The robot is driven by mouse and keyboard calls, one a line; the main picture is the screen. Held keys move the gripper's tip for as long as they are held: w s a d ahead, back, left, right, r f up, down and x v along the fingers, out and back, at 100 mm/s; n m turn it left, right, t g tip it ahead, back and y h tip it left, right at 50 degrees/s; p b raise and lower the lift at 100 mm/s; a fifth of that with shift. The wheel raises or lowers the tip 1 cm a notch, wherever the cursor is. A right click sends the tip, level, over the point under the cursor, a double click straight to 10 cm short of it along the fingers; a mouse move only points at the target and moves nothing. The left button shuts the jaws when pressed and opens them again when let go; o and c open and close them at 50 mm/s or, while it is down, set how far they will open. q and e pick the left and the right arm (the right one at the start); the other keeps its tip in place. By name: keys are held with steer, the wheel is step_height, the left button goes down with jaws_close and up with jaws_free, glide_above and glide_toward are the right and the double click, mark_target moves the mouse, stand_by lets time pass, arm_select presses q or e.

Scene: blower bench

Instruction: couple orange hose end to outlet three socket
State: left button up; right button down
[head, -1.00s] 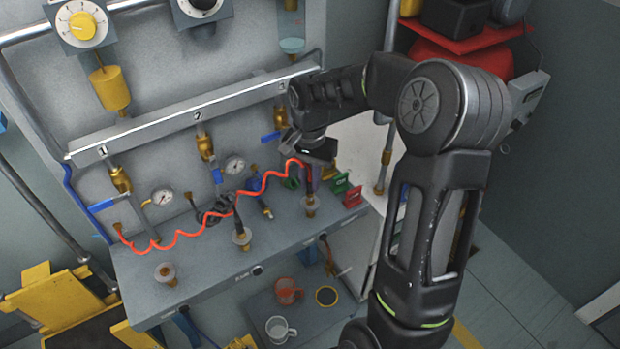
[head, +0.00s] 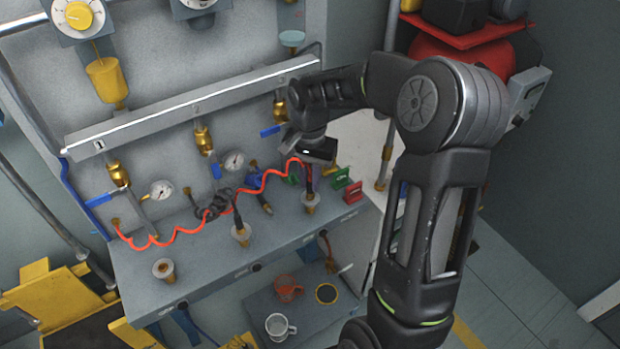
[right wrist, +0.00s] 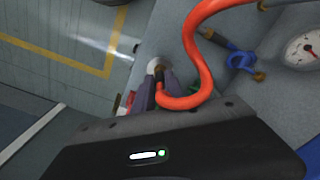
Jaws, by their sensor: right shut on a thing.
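The orange hose (head: 188,229) is a coiled line running from a brass fitting at the bench's left to my right gripper (head: 308,174). My right gripper is shut on the hose end, with its fingers pointing down; the end itself is mostly hidden between them. Directly below stands the outlet three socket (head: 311,200), a brass fitting on a pale round collar at the bench's right. In the right wrist view the hose (right wrist: 203,60) loops into the fingers (right wrist: 166,92), and the pale collar (right wrist: 155,66) shows just past their tips. I cannot tell whether end and socket touch. My left gripper is out of view.
Similar sockets stand at the middle (head: 241,232) and left (head: 164,269) of the bench. A dark coil (head: 214,205) lies behind the middle one. Green (head: 341,178) and red (head: 353,192) tags stand right of socket three. Mugs (head: 279,327) sit on the lower shelf.

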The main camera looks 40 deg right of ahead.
steer(key=shift+f+b, duration=0.3)
steer(key=shift+f, duration=0.1)
stand_by(0.4)
steer(key=c, duration=1.3)
jaws_free()
step_height(320, 180, up, 8)
steer(key=shift+b, duration=0.4)
